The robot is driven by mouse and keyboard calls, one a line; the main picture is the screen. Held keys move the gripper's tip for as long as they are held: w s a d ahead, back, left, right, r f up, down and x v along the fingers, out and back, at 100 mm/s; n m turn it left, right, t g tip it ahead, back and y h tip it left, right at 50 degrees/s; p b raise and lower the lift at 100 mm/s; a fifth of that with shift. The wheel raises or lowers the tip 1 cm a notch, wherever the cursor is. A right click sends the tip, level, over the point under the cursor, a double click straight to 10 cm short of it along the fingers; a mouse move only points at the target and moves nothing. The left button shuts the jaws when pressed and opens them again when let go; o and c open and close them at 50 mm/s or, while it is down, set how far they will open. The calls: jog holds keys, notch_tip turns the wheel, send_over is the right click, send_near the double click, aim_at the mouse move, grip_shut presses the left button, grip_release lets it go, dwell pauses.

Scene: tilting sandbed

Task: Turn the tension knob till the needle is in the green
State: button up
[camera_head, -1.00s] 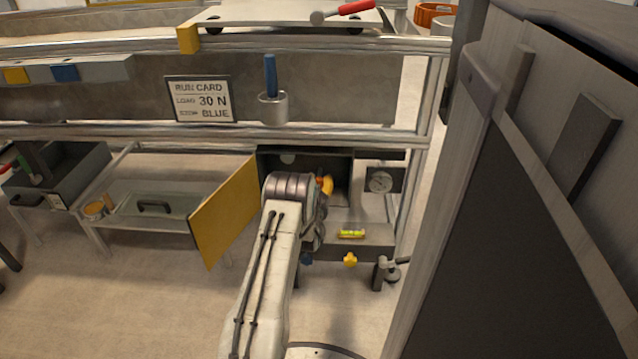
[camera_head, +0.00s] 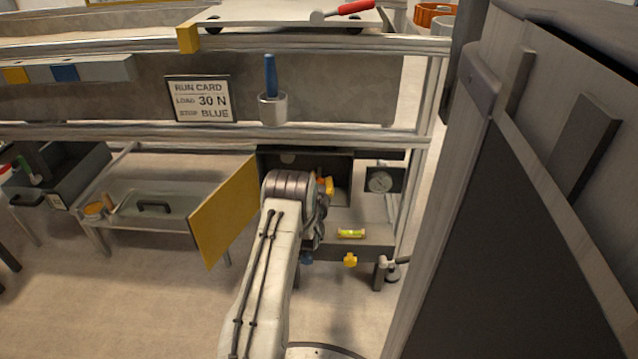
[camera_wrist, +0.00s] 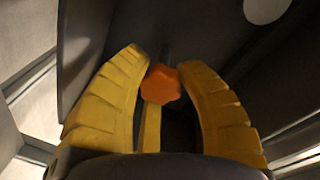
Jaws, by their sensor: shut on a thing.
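The orange knob (camera_wrist: 162,84) sits between the two yellow fingers of my gripper (camera_wrist: 165,80) in the wrist view. The fingers are closed against its sides near their tips. In the head view my gripper (camera_head: 326,186) reaches into an open dark box (camera_head: 341,165) under the bench, and my wrist hides most of the knob. A round dial gauge (camera_head: 380,180) is on a dark plate to the right of the box. Its needle and green band are too small to make out.
A yellow door (camera_head: 224,212) stands open left of my arm. A spirit level (camera_head: 351,233) lies on a grey ledge below the box, with a yellow knob (camera_head: 350,260) under it. A run card (camera_head: 199,100) reads load 30 N, stop blue. A large dark panel fills the right.

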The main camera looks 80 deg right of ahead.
jog(key=shift+r, duration=0.15)
jog(key=o, duration=1.2)
jog(key=shift+w+a+r, duration=0.1)
jog(key=shift+a+r, duration=0.05)
jog(key=shift+a, duration=2.85)
jog(key=shift+w+a+r, duration=0.1)
jog(key=shift+a+r, duration=0.05)
jog(key=shift+a, duration=2.8)
jog(key=shift+o, duration=0.3)
